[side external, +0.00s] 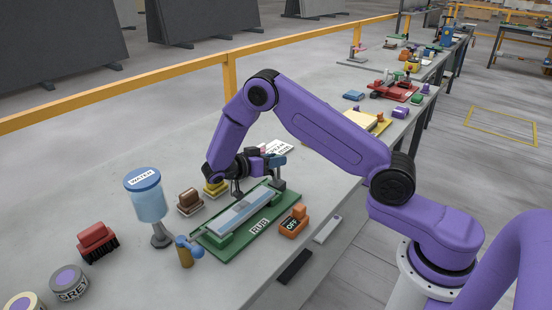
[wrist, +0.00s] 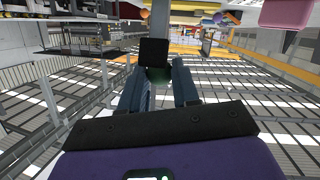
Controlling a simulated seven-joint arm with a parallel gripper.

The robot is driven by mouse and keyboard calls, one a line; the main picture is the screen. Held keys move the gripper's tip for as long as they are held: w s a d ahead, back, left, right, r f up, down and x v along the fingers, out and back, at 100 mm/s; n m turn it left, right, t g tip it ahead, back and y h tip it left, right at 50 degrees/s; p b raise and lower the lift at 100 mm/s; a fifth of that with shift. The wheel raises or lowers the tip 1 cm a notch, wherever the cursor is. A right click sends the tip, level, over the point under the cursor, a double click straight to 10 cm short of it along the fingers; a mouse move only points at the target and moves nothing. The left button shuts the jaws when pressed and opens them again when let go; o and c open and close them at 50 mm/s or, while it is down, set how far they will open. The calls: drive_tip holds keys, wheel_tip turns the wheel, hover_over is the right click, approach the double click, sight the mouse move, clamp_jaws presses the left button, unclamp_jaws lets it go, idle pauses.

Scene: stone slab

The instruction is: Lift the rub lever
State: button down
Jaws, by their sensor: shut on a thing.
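The green rubbing device (side external: 272,222), with a RUB label on its front edge, lies on the grey bench. A pale blue and white slab lies along its middle. At its back right, a dark green upright piece (side external: 279,180) rises to my gripper (side external: 277,160). My gripper is level, with its bluish fingers at the top of that piece. In the wrist view, the two blue fingers of my gripper (wrist: 160,85) flank a black block (wrist: 154,52), with a little green below it. It appears to be the rub lever's end, and my gripper is shut on it. The rest of the lever is partly hidden.
An orange OFF block (side external: 293,222) is close by on the right. A blue WATER container (side external: 149,200), a blue-handled tap (side external: 186,250) and a brown block (side external: 190,201) stand to the left. A red brush (side external: 97,241) is farther left. A yellow block (side external: 216,187) sits behind the device.

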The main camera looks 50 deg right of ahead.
drive_tip(key=shift+a+f, duration=0.1)
drive_tip(key=shift+a, duration=0.05)
idle(0.4)
drive_tip(key=c, duration=0.8)
unclamp_jaws()
drive_tip(key=v, duration=0.7)
drive_tip(key=shift+a, duration=0.25)
